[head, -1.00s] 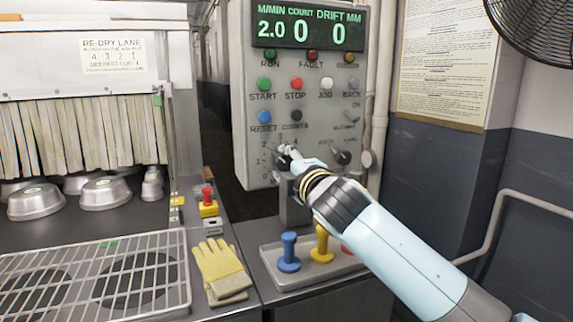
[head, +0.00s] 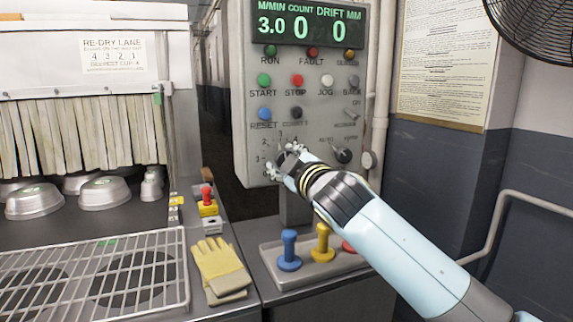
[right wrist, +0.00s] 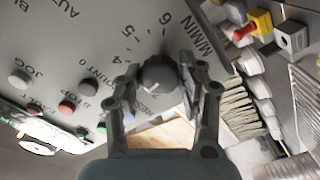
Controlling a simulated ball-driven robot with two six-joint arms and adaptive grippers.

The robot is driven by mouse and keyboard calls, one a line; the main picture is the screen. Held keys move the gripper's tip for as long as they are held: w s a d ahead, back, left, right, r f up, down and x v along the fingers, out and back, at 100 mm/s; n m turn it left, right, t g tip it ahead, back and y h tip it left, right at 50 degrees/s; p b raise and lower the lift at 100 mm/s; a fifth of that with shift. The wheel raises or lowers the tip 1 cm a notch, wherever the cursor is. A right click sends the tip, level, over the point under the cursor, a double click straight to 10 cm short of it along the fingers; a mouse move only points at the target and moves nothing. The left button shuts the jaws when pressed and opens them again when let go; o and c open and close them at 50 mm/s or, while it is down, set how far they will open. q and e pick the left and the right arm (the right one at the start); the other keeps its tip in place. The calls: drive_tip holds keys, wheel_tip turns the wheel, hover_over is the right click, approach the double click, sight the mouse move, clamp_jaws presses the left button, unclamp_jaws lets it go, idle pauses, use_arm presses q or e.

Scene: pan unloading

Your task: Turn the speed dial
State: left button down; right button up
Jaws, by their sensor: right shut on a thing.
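The speed dial (right wrist: 158,75) is a dark round knob on the grey control panel (head: 250,45), with a ring of numbers around it. My right gripper (head: 279,161) is at the lower left of the panel and is shut on the dial. In the right wrist view its two fingers (right wrist: 160,84) stand on either side of the knob. In the head view the gripper hides most of the dial. The green display (head: 310,26) reads 3.0 M/MIN, with count 0 and drift 0. My left gripper is not in view.
A second black knob (head: 344,155) sits right of the gripper, below several coloured buttons. A red-and-yellow stop button (head: 207,201) and gloves (head: 221,268) lie left, beside a wire rack (head: 95,268) and metal pans (head: 104,192).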

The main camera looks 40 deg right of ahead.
drive_tip(key=shift+f+m, duration=0.15)
drive_tip(key=shift+m, duration=0.55)
drive_tip(key=o, duration=1.1)
drive_tip(key=shift+o, duration=0.2)
drive_tip(key=v, duration=1.2)
